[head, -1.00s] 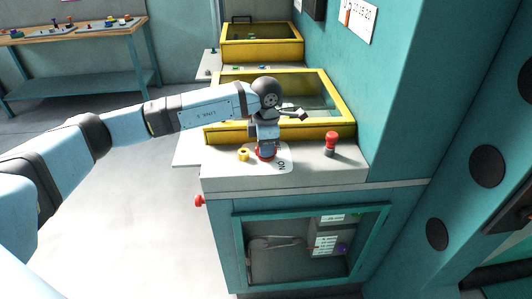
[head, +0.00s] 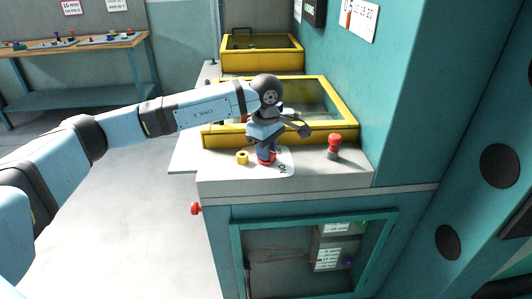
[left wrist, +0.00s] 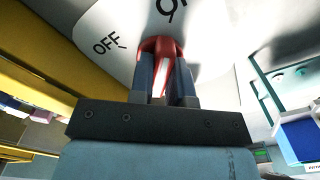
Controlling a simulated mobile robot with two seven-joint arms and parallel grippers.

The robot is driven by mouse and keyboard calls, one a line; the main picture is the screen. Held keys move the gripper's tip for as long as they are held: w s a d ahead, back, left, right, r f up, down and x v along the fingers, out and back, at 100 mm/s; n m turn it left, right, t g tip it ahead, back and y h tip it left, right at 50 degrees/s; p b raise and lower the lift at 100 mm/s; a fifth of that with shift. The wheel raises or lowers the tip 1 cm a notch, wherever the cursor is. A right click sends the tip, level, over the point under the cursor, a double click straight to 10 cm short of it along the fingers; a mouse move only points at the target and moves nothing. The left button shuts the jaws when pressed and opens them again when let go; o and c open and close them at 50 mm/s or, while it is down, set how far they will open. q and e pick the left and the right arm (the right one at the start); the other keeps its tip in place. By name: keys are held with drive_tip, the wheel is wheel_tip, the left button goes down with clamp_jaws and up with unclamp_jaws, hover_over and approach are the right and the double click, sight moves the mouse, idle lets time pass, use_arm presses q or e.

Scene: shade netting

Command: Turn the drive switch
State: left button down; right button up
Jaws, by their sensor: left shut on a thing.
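The drive switch is a red knob (left wrist: 167,47) with a white pointer, on a white plate (left wrist: 105,25) marked OFF and ON. In the head view the red knob (head: 266,158) shows just under my left gripper (head: 266,152), on the grey cabinet top. My left gripper (left wrist: 165,75) points down and is shut on the red knob, one finger on each side. The fingers cover part of the knob, so its exact pointing is hard to tell. My right gripper is not in view.
A yellow ring-shaped part (head: 242,158) stands left of the switch, and a red-topped post (head: 334,146) stands to its right. Yellow-framed bins (head: 345,118) lie behind. A red button (head: 196,208) sticks out from the cabinet's left side. A teal wall rises at right.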

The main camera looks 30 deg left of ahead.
use_arm(q)
drive_tip(key=shift+m, duration=0.3)
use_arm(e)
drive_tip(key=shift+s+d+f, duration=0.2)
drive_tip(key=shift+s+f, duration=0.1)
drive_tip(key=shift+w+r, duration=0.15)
use_arm(q)
drive_tip(key=c, duration=1.1)
unclamp_jaws()
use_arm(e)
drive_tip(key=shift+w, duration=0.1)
use_arm(q)
wheel_tip(320, 180, up, 14)
drive_tip(key=shift+f, duration=0.1)
